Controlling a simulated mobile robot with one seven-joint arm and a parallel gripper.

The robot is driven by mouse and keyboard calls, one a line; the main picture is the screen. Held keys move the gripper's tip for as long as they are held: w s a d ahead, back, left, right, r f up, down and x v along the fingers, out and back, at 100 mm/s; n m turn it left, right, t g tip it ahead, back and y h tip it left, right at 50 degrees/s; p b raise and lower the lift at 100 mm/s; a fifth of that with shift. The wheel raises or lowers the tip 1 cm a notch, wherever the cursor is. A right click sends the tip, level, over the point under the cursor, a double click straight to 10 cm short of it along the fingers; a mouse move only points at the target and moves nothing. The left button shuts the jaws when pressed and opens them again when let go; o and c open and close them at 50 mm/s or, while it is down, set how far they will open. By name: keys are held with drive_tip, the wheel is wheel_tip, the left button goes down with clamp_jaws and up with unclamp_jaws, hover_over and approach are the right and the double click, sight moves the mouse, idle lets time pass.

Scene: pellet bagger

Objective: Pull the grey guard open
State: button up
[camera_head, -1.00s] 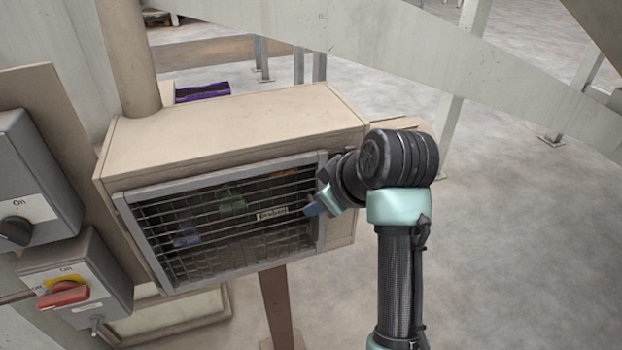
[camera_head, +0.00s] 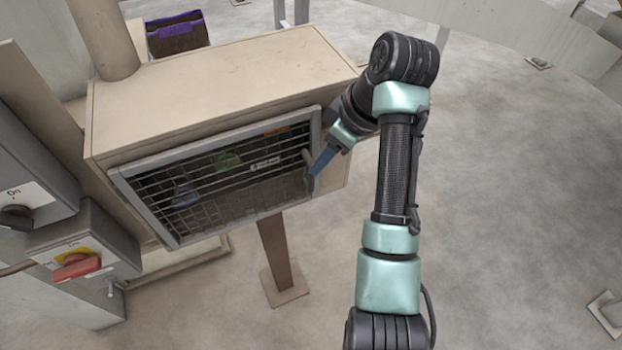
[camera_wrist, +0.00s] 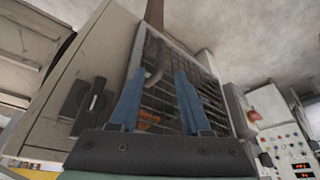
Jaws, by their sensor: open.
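The grey guard (camera_head: 143,207) is a framed wire-mesh panel on the front of a beige box. It looks shut, lying flat against the box front. A grey bar handle (camera_head: 307,158) stands near its right edge. My gripper (camera_head: 316,171) is open at that right edge, its blue fingers pointing down and left toward the handle.
The beige box (camera_head: 215,85) stands on a brown post (camera_head: 278,255). A black latch knob (camera_wrist: 90,100) sits on its side. Switch boxes, one with a red handle (camera_head: 76,266), are at the left. A purple-and-brown item (camera_head: 177,33) lies behind. Floor to the right is clear.

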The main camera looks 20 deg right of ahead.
sight(311, 191)
drive_tip(key=p+x, duration=0.1)
drive_tip(key=x, duration=0.7)
drive_tip(key=shift+c, duration=0.2)
drive_tip(key=shift+r, duration=0.1)
clamp_jaws()
drive_tip(key=shift+p, duration=0.3)
idle(0.7)
